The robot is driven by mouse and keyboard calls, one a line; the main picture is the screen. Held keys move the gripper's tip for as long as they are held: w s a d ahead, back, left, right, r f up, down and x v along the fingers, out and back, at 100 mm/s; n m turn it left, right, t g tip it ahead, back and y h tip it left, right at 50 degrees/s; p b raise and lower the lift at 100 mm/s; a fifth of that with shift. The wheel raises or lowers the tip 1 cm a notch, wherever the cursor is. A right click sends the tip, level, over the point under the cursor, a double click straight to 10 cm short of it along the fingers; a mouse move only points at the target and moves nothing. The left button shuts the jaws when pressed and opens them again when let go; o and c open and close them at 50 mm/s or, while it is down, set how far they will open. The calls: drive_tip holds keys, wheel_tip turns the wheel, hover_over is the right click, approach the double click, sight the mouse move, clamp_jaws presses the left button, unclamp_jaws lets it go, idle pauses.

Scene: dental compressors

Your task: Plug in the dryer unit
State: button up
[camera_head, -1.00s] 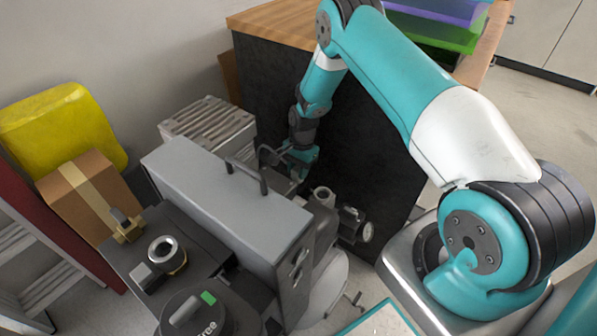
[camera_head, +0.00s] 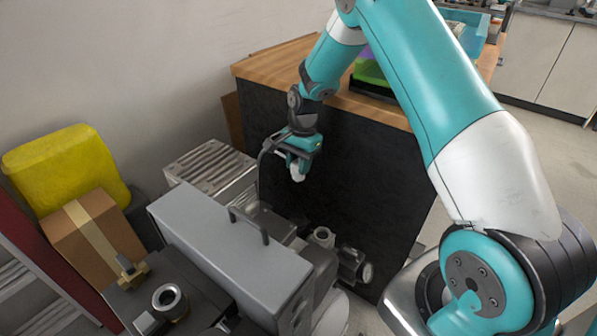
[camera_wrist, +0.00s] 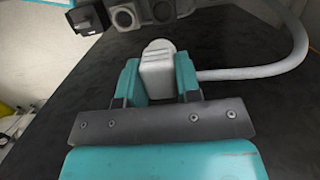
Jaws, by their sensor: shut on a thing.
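My gripper (camera_head: 298,160) is shut on a pale grey plug (camera_head: 297,174). It is held in the air in front of the dark side of the wooden-topped counter (camera_head: 340,160). In the wrist view the plug (camera_wrist: 157,75) sits between the two teal fingers, and a thick grey cable (camera_wrist: 255,72) leaves it to the right and curves up out of view. A row of dark and grey fittings with round faces (camera_wrist: 125,16) lies beyond the plug, apart from it. I cannot tell which machine is the dryer unit, and no socket is clearly seen.
A grey box-shaped machine with a handle (camera_head: 225,250) stands below and left of my gripper. A ribbed metal unit (camera_head: 212,165) is behind it by the wall. A cardboard box (camera_head: 93,237) and yellow container (camera_head: 65,165) are at left. Green and other coloured trays (camera_head: 372,74) lie on the counter.

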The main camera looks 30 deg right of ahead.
drive_tip(key=shift+s+d+f+b, duration=0.55)
drive_tip(key=shift+s+f+b, duration=0.85)
drive_tip(key=shift+f, duration=1.5)
drive_tip(key=shift+s+d+f+b, duration=0.6)
drive_tip(key=shift+s+f+b, duration=0.85)
drive_tip(key=shift+f, duration=1.4)
drive_tip(key=shift+s+d+f+b, duration=0.55)
drive_tip(key=shift+s+f+b, duration=0.85)
drive_tip(key=shift+f, duration=1.5)
drive_tip(key=shift+f, duration=0.1)
drive_tip(key=shift+f+b, duration=0.6)
drive_tip(key=shift+f, duration=0.25)
drive_tip(key=o, duration=1)
drive_tip(key=shift+r, duration=0.1)
wheel_tip(320, 180, up, 17)
drive_tip(key=w+d+p, duration=0.1)
drive_tip(key=d+p, duration=0.1)
drive_tip(key=p, duration=0.2)
drive_tip(key=shift+d+p, duration=0.25)
drive_tip(key=shift+p, duration=0.05)
drive_tip(key=shift+r, duration=0.1)
